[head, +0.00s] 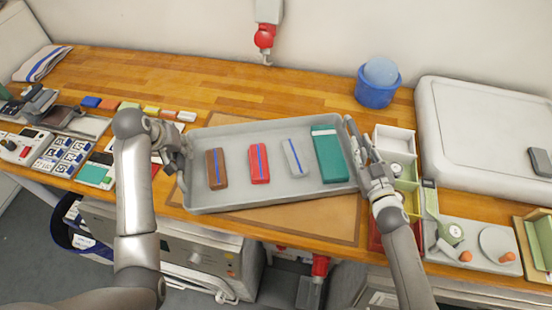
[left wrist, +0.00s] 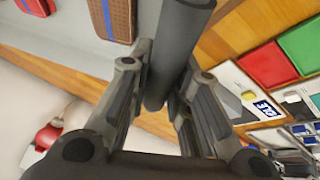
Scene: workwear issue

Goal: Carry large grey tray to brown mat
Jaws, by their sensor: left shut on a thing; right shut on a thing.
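The large grey tray (head: 235,140) lies over the brown mat (head: 310,218), whose front and back strips show past it. I cannot tell whether the tray touches the mat. It carries a brown item (head: 217,169), a red item (head: 259,164), a grey item (head: 294,158) with a blue stripe, and a green box (head: 330,158). My left gripper (head: 182,158) is shut on the tray's left rim; the left wrist view shows its fingers (left wrist: 160,95) around the rim (left wrist: 180,40). My right gripper (head: 360,152) is shut on the right rim.
A blue bucket (head: 377,90) stands behind the tray's right end. Small bins (head: 394,139) and a large white case (head: 480,125) are at right. Cards, badges and coloured blocks (head: 108,104) fill the left. Bare wood (head: 215,85) lies behind the tray.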

